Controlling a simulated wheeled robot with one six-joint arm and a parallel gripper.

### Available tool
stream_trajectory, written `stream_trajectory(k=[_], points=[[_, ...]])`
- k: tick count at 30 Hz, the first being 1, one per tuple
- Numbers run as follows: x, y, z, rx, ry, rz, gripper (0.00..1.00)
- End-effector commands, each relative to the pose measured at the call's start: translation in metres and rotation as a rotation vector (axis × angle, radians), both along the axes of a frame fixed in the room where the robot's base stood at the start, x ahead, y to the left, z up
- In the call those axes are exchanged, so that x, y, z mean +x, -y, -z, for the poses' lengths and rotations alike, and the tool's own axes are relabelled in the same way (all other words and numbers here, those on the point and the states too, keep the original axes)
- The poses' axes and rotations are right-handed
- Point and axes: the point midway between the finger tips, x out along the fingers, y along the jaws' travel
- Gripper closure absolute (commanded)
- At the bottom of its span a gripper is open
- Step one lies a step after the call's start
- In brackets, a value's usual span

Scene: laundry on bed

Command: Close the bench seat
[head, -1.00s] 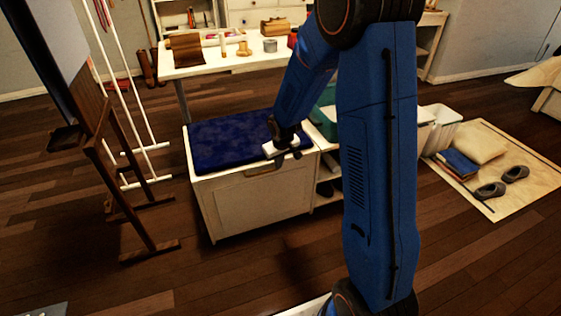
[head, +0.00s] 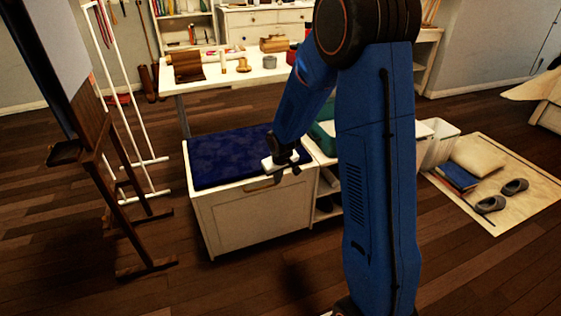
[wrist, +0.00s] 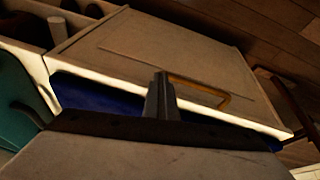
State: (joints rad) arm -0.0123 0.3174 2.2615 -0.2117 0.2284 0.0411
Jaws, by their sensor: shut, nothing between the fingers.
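The bench seat is a white box (head: 255,215) with a dark blue cushion (head: 228,158) on top. The cushion lies flat, and I see no open gap under it in the head view. A wooden handle (head: 262,184) is on the upper front panel. My gripper (head: 280,178) is at the front right edge of the seat, by the handle; contact cannot be told. In the wrist view, my shut, empty gripper (wrist: 161,82) shows before a strip of the blue cushion (wrist: 95,92), with the front panel (wrist: 170,50) and handle (wrist: 205,90) beyond.
An open shelf (head: 327,190) with a teal bin (head: 325,133) adjoins the bench on the right. A wooden easel (head: 100,170) and a white rack (head: 140,140) stand on the left. A white table (head: 225,72) is behind. The floor (head: 160,290) in front is clear.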

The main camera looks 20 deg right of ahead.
Motion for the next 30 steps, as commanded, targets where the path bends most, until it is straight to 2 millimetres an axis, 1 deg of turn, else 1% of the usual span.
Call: stream_trajectory(k=[1,2,24,30], points=[[-0.012,0.0,0.005,-0.001,-0.026,0.003,1.0],[-0.013,0.0,0.0,-0.001,-0.025,0.002,1.0],[-0.045,-0.005,-0.115,-0.002,0.009,-0.001,1.0],[-0.054,-0.007,-0.143,-0.001,0.015,-0.001,1.0]])
